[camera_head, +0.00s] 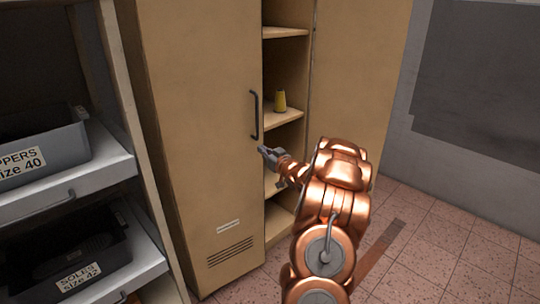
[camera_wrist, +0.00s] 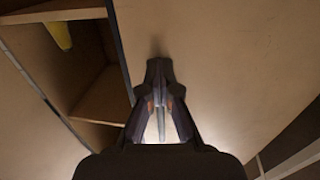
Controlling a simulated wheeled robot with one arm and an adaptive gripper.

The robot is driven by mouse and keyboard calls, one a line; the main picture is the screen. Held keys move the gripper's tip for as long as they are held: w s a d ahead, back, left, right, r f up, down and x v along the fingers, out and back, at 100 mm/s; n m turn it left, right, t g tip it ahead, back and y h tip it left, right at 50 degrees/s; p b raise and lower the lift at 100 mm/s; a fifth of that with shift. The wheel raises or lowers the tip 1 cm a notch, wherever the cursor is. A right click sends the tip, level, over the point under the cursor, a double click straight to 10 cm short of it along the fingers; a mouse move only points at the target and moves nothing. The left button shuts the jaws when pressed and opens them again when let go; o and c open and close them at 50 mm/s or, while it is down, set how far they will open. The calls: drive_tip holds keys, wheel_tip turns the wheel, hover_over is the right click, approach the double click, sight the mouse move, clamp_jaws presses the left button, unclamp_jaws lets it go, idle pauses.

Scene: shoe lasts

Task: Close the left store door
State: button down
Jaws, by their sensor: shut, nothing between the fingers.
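The left store door (camera_head: 200,130) is a tan panel with a dark bar handle (camera_head: 255,115) near its right edge and vent slots low down. It stands ajar, with the cupboard's shelves showing to its right. My gripper (camera_head: 265,152) is at the door's free edge, just below the handle. In the wrist view my gripper (camera_wrist: 160,88) is shut and empty, its tips pointing at the tan door panel (camera_wrist: 235,55), with a soft shadow there. I cannot tell whether the tips touch it.
The right door (camera_head: 360,80) stands open. A yellow cone-shaped object (camera_head: 280,101) sits on an inside shelf (camera_head: 283,119). A rack with grey bins (camera_head: 40,150) stands close on the left. Tiled floor (camera_head: 450,240) is clear at the right.

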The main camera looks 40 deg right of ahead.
drive_tip(key=shift+w+d, duration=0.25)
drive_tip(key=shift+w, duration=1.05)
drive_tip(key=shift+w+d, duration=0.25)
drive_tip(key=shift+w, duration=1.05)
drive_tip(key=shift+w+d+r+p, duration=0.1)
drive_tip(key=shift+w+d+p, duration=0.05)
drive_tip(key=shift+w+p, duration=0.6)
drive_tip(key=shift+w+d+r+p, duration=0.15)
drive_tip(key=shift+w+p, duration=0.3)
drive_tip(key=shift+w, duration=0.5)
drive_tip(key=shift+w+d+f+p, duration=0.1)
drive_tip(key=shift+w+d+p, duration=0.1)
drive_tip(key=shift+w+p, duration=0.55)
drive_tip(key=shift+w, duration=0.4)
drive_tip(key=shift+w+r, duration=0.15)
drive_tip(key=shift+r, duration=0.15)
drive_tip(key=shift+a+r, duration=0.1)
drive_tip(key=shift+r, duration=0.1)
drive_tip(key=shift+s+f, duration=0.25)
drive_tip(key=shift+s, duration=0.05)
approach(252, 140)
drive_tip(key=shift+s+d+f+b, duration=0.2)
drive_tip(key=shift+s+d, duration=0.15)
drive_tip(key=shift+d, duration=0.2)
drive_tip(key=shift+s+d+f+b, duration=0.2)
drive_tip(key=shift+s+d, duration=0.15)
drive_tip(key=shift+d, duration=0.2)
